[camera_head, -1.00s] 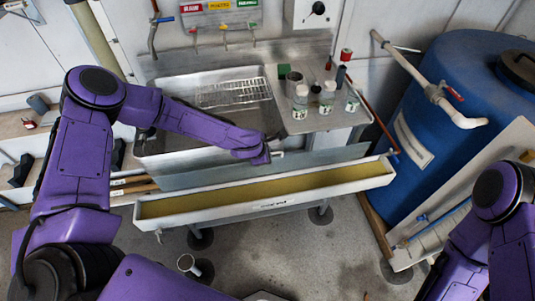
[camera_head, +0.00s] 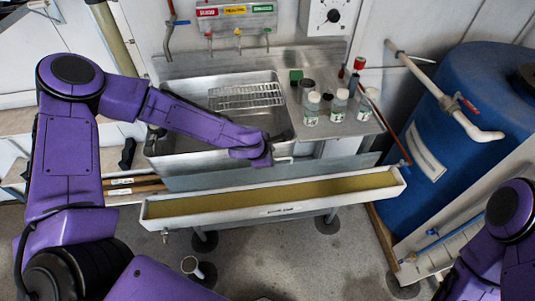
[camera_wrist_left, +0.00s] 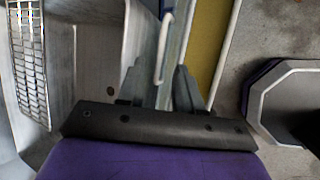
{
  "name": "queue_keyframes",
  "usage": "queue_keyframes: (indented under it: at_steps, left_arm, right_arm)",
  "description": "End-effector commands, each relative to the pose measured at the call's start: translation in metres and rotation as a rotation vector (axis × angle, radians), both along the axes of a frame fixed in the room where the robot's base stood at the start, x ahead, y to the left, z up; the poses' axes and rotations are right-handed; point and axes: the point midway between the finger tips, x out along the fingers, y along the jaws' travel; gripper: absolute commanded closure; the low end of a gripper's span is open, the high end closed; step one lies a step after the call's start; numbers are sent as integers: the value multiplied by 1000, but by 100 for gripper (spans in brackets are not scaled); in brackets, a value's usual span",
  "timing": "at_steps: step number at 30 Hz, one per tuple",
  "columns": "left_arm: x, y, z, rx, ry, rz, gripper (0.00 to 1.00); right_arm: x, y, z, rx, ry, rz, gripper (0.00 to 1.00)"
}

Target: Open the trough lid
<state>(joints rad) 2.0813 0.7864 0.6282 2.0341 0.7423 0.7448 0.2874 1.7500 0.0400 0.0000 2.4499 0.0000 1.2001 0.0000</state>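The long white trough (camera_head: 275,211) stands in front of the sink, and its yellow-green inside shows along its length. The trough lid (camera_head: 325,169) is a long grey panel raised along the back edge of the trough, tilted up in front of the sink. A pale bar handle (camera_wrist_left: 163,50) sits on the lid. My left gripper (camera_wrist_left: 158,82) is at this handle, with its two fingers apart and the handle's near end between or just beyond the fingertips. I cannot tell whether they touch. My right arm shows at the right edge, but its gripper is out of view.
The metal sink (camera_head: 200,160) with a wire rack (camera_head: 245,96) lies behind the lid. Several bottles (camera_head: 338,105) stand on the drainboard at its right. A blue barrel (camera_head: 450,130) and pipes stand at the right. The floor in front of the trough is mostly clear, with a white mug-like object (camera_head: 192,267).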

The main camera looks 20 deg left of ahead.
Motion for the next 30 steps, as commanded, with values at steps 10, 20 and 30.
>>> queue_keyframes:
  at_steps: [10, 20, 30]
  left_arm:
    - [-24, 6, 36, 0, 0, 0, 65]
    - [-23, 6, 36, 1, 0, -1, 65]
    - [-63, 28, -20, 359, -2, -232, 65]
  right_arm:
    - [0, 0, 0, 0, 0, 0, 100]
    - [0, 0, 0, 0, 0, 0, 100]
    - [0, 0, -7, 0, 0, 0, 100]
